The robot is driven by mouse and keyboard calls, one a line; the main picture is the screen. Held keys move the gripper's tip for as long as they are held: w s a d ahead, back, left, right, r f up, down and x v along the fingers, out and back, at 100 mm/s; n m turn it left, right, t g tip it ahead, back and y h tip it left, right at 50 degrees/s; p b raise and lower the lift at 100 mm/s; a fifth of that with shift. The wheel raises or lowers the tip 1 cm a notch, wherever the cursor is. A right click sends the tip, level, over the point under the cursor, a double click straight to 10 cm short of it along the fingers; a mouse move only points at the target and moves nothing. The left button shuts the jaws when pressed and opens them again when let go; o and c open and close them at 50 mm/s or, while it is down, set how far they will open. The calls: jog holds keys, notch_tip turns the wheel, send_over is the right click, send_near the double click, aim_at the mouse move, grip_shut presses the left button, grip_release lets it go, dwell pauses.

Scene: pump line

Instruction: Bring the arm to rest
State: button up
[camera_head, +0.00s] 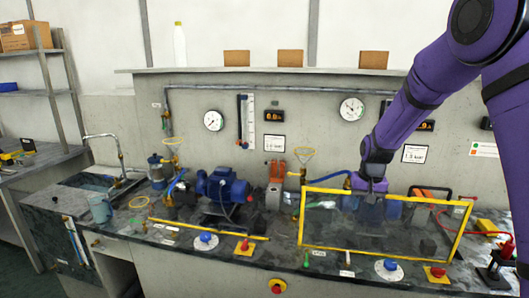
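My purple arm reaches in from the upper right. My gripper (370,190) points down at the top bar of a yellow-framed clear guard (330,189) on the right half of the counter. The fingers are small and dark here, so I cannot tell whether they are open, shut or touching the bar. The guard stands in front of a second pump, which is mostly hidden behind the panel and my arm.
A blue pump (222,186) stands uncovered on the counter (130,222), with a yellow bar (208,229) in front. Gauges (213,121) line the wall. A sink tap (103,137) and a mug (100,208) are left. A red button (277,286) is on the counter front.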

jog(key=s+r+n+t, duration=0.1)
jog(key=s+r+t, duration=0.1)
jog(key=s+r, duration=1.5)
jog(key=s+r+t, duration=0.1)
jog(key=s+r, duration=0.1)
jog(key=s, duration=0.8)
jog(key=s+r+n+t, duration=0.1)
jog(key=s+r, duration=0.2)
jog(key=s, duration=0.7)
jog(key=shift+r, duration=0.15)
